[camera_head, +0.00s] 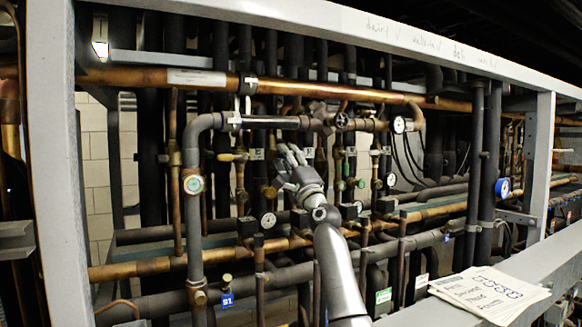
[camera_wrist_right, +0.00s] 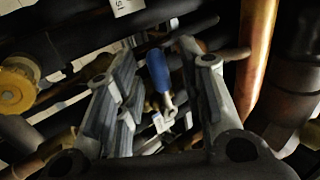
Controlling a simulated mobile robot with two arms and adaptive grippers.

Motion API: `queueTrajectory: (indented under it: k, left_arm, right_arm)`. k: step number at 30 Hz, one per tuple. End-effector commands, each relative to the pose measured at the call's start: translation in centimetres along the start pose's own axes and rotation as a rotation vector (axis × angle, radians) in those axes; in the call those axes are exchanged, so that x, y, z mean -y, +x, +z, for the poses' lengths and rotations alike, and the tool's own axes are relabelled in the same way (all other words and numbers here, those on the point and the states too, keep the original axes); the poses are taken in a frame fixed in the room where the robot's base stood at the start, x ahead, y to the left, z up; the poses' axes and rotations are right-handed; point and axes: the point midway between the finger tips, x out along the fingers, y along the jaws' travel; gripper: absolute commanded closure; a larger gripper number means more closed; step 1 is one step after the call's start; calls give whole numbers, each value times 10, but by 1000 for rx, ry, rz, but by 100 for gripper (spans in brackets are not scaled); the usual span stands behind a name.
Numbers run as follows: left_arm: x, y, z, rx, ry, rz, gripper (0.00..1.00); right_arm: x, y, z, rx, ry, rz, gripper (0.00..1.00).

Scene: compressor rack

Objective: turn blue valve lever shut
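The blue valve lever (camera_wrist_right: 157,70) shows in the right wrist view as a short blue handle on a metal stem, in the gap between my right gripper's fingers. My right gripper (camera_wrist_right: 155,56) is open around that gap, with a finger on each side of the lever. I cannot tell whether either finger touches it. In the head view my right gripper (camera_head: 288,158) is up among the pipes in the middle of the rack. I cannot make out the lever there; the hand may hide it. My left gripper is not in view.
Copper and dark pipes crowd the hand, with a horizontal copper pipe (camera_head: 150,77) above. A round gauge (camera_head: 193,184) is at left and another gauge (camera_head: 268,220) is below the hand. Papers (camera_head: 488,292) lie on the front rail. A yellow fitting (camera_wrist_right: 15,88) is left of the fingers.

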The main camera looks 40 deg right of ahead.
Motion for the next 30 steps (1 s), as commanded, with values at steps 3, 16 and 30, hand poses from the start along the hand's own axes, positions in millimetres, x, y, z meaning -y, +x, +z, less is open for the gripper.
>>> queueTrajectory:
  k: [3,16,30]
  left_arm:
    - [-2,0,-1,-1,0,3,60]
    - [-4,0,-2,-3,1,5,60]
    - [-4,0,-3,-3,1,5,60]
  right_arm:
    - [-1,-7,1,2,0,0,64]
    - [-2,-74,1,1,0,2,64]
    - [-1,-119,0,0,1,1,64]
